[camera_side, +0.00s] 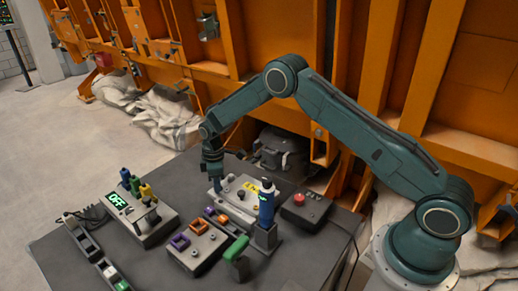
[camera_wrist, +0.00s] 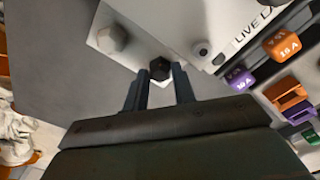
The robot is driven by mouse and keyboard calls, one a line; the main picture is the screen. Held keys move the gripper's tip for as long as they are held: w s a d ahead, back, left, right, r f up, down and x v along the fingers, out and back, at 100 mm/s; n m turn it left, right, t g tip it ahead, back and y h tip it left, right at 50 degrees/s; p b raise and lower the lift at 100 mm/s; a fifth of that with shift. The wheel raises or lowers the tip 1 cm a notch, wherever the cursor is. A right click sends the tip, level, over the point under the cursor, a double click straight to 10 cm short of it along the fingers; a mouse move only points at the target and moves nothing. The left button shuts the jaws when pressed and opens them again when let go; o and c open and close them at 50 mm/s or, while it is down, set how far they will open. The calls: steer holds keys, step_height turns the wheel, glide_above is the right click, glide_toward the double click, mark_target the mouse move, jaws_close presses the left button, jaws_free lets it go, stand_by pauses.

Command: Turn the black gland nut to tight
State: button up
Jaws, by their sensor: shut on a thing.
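The black gland nut (camera_wrist: 160,69) is a dark hexagonal nut at the edge of a pale plate in the wrist view. My gripper (camera_wrist: 160,76) has a finger on each side of it and is shut on it at the fingertips. In the side view my gripper (camera_side: 215,186) points down at the left end of the pale panel (camera_side: 226,203). The nut cannot be made out there, behind or under the fingers. No mark showing how tight the nut is can be seen.
A grey hex fitting (camera_wrist: 112,39) stands close by on the plate. Orange (camera_wrist: 281,46) and purple (camera_wrist: 239,78) fuses lie to the right. A blue tester (camera_side: 266,203) stands upright beside the panel. A red-button box (camera_side: 300,208) and a box with an OFF display (camera_side: 140,217) flank it.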

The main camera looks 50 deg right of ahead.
steer(key=m, duration=1.2)
steer(key=shift+m, duration=0.3)
steer(key=shift+r, duration=0.1)
steer(key=o, duration=0.7)
steer(key=shift+r, duration=6.9)
